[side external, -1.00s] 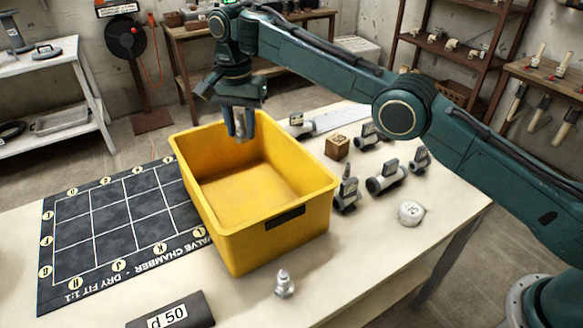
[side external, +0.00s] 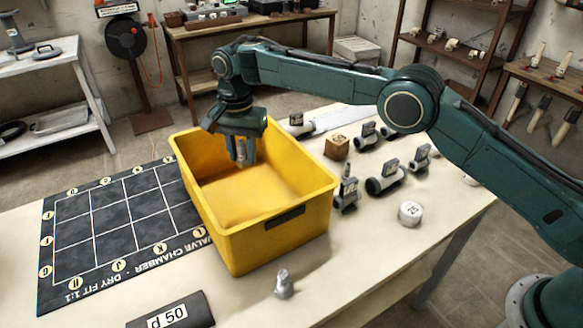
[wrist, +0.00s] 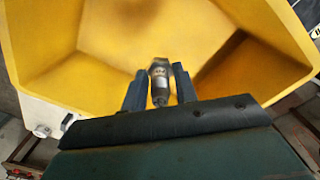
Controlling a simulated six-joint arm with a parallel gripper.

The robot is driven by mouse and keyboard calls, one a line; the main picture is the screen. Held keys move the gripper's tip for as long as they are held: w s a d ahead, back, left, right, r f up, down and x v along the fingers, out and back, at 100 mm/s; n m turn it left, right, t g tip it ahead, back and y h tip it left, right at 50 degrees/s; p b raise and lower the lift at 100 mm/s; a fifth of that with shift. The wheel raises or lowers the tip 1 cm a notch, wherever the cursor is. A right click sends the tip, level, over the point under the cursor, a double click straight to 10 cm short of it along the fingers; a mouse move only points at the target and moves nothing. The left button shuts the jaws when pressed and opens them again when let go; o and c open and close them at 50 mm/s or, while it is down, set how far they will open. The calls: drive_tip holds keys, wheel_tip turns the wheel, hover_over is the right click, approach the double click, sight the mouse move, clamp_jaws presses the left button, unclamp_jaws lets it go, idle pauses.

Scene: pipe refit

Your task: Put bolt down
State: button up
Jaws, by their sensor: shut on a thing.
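My gripper (side external: 242,152) is inside the mouth of the yellow bin (side external: 262,240), toward its far side, pointing down. In the wrist view, my gripper (wrist: 159,88) is shut on a metallic bolt (wrist: 158,80), held between the two dark fingers above the bin floor. The yellow bin (wrist: 120,30) fills most of the wrist view, and its floor looks empty where it shows. In the side view the held bolt is mostly hidden by the fingers. Another grey bolt-like piece (side external: 284,285) stands on the table in front of the bin.
A dark mat with a white grid (side external: 115,225) lies left of the bin. Several grey valve fittings (side external: 386,178), a wooden block (side external: 337,147) and a round white piece (side external: 410,213) stand to the right. A dark label plate (side external: 170,312) lies at the front edge.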

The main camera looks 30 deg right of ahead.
hover_over(249, 206)
wheel_tip(249, 206, down, 9)
drive_tip(key=shift+f, duration=0.15)
drive_tip(key=shift+f, duration=0.1)
drive_tip(key=shift+f, duration=2.05)
drive_tip(key=shift+f, duration=0.1)
drive_tip(key=o, duration=1.1)
wheel_tip(249, 206, up, 12)
